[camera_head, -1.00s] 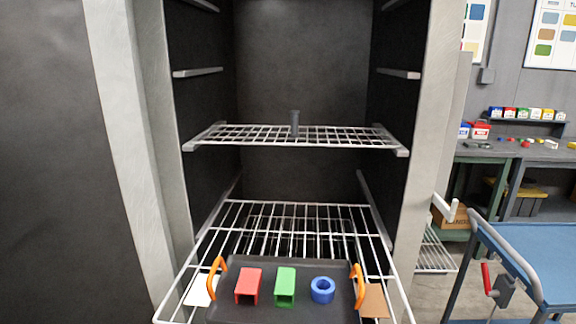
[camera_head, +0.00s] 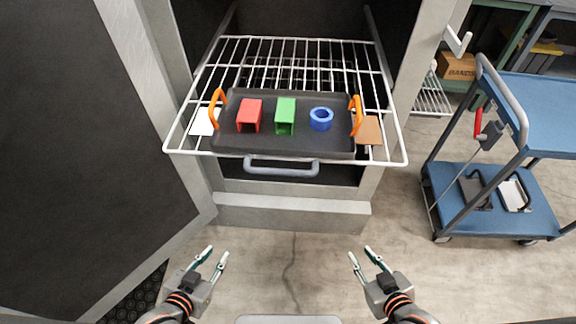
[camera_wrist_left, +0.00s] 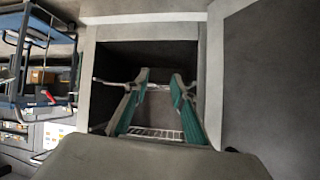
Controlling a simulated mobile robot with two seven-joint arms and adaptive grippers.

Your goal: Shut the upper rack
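A white wire rack (camera_head: 300,62) is pulled out of the booth opening. A dark tray (camera_head: 335,144) with orange handles lies on it and holds a red block (camera_head: 249,114), a green block (camera_head: 285,115) and a blue ring (camera_head: 321,118). The other rack, seen above this one earlier, is outside the head view now. My left gripper (camera_head: 216,251) and right gripper (camera_head: 360,251) are open and empty, below and in front of the rack. The left wrist view shows wire grid (camera_wrist_left: 157,133) between the spread left fingers.
An open dark door (camera_head: 85,120) stands at the left. A blue cart (camera_head: 540,110) stands at the right. A white hook-like latch (camera_head: 458,42) juts from the right frame. A white card and a brown card (camera_head: 369,131) lie beside the tray. The floor ahead is clear.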

